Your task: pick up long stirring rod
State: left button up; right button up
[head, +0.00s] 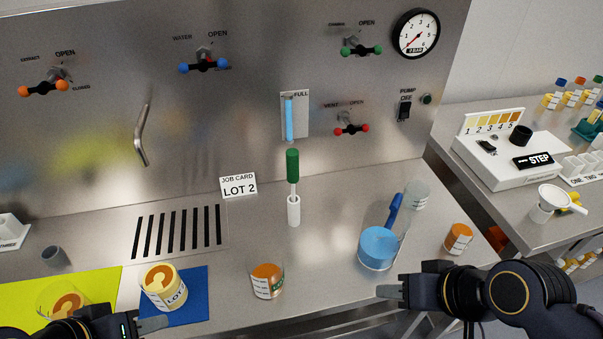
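A rod-like tool with a green handle (292,166) stands upright in a slim white holder (294,211) at the middle of the steel bench; it looks like the stirring rod. Its lower part is hidden in the holder. A blue stick-shaped piece (395,209) leans behind a round blue container (378,247) further right. My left gripper (152,325) is low at the left, by the front edge of the blue mat. My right gripper (389,287) is just in front of the blue container. Both are well apart from the green handle, and their finger gaps are not clear.
A LOT jar (164,288) stands on the blue mat (190,312). An orange-filled beaker (267,281), an orange-topped jar (458,238) and a clear beaker (417,193) stand on the bench. The valve panel (240,110) rises behind. Bench around the white holder is clear.

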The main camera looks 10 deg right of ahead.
aim_at(292, 155)
jog(key=k+j+u, duration=0.1)
jog(key=j+u, duration=0.15)
jog(key=u, duration=0.15)
jog(key=j+u, duration=0.5)
jog(key=u, duration=0.25)
jog(key=z, duration=1.75)
jog(key=i+l+u, duration=0.1)
jog(key=l, duration=0.5)
jog(key=i+l+u, duration=0.1)
jog(key=l, duration=1.05)
jog(key=i+l+u, duration=0.1)
jog(key=i, duration=0.35)
jog(key=l, duration=0.1)
